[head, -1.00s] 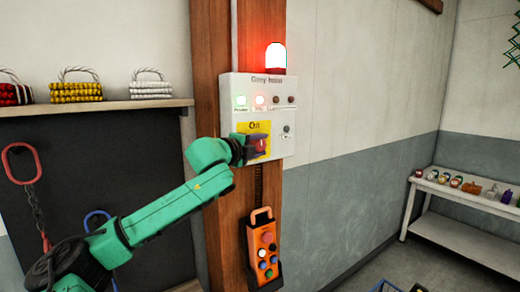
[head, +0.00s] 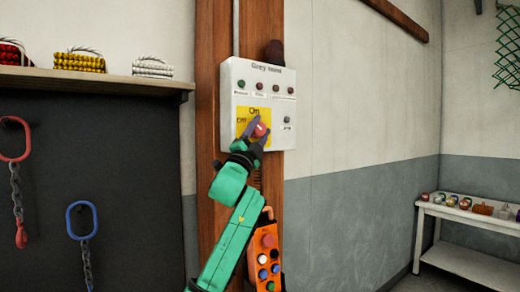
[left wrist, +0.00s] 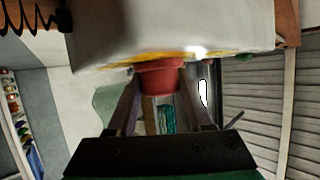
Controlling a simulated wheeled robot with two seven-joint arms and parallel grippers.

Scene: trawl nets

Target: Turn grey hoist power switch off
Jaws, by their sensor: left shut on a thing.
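The grey hoist control box (head: 282,86) is fixed to a wooden post in the head view. Its red rotary switch (head: 260,130) sits on a yellow plate (head: 245,113) with lettering. My left gripper (head: 256,133) is at the switch, its two fingers on either side of the red knob. In the left wrist view the fingers (left wrist: 158,92) are closed on the red knob (left wrist: 158,76). The small indicator lamps (head: 258,86) and the beacon (head: 275,53) on top are dark. My right gripper is not in view.
An orange pendant (head: 267,256) with several buttons hangs below the box, close beside my left arm. A shelf (head: 110,85) with coiled ropes is at the left, above hanging chain slings (head: 82,222). A white bench (head: 470,216) with small items stands at the right.

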